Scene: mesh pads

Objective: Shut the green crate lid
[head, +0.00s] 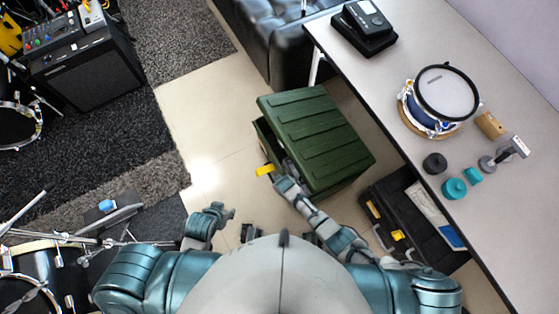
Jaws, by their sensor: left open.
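The green crate (340,184) stands on the tiled floor ahead, with its ribbed green lid (315,135) over the top. A dark gap shows along the lid's near left edge, so the lid looks partly raised. A yellow latch (265,169) shows at the near left side of the crate. My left gripper (227,210) is open and empty, left of the crate and apart from it. My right gripper (283,174) is at the crate's near side, close to the lid's edge. Its fingertips are partly hidden there, and I cannot tell whether they touch.
A black case (375,215) with yellow latches lies right of the crate. A long grey table (400,148) on the right holds a drum (446,93) and small items. A black couch (270,40) stands behind the crate. Tiled floor (205,130) is clear to the left.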

